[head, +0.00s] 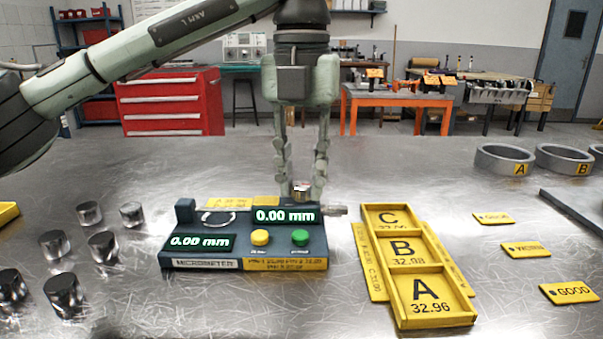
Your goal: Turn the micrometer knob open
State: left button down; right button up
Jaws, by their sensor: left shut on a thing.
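The micrometer (245,254) is a dark block at the middle of the steel bench. It has two displays reading 0.00 mm, a yellow button (260,237) and a green button (300,237). A small metal knob (301,188) stands at its back right, above the upper display. A metal spindle end (337,210) sticks out on the right. My left gripper (302,186) points straight down with its fingers on both sides of the knob, shut on it. The fingertips partly hide the knob's sides. My right gripper is not in view.
Several metal cylinders (103,246) stand at the left. A yellow tray (434,292) marked A, B and C lies right of the micrometer. Yellow label plates (525,249) and grey rings (504,158) lie farther right. The bench behind the micrometer is mostly clear.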

pick_arm(q)
jog(key=shift+m, duration=1.2)
jog(key=m, duration=0.2)
jog(key=shift+m+p, duration=0.3)
jog(key=shift+p, duration=0.05)
jog(key=m, duration=0.3)
jog(key=shift+m, duration=0.3)
jog(key=m+p, duration=0.1)
jog(key=m, duration=0.2)
jog(key=shift+m, duration=0.3)
jog(key=m, duration=0.8)
jog(key=shift+m+p, duration=0.3)
jog(key=shift+p, duration=0.1)
jog(key=shift+m, duration=1.1)
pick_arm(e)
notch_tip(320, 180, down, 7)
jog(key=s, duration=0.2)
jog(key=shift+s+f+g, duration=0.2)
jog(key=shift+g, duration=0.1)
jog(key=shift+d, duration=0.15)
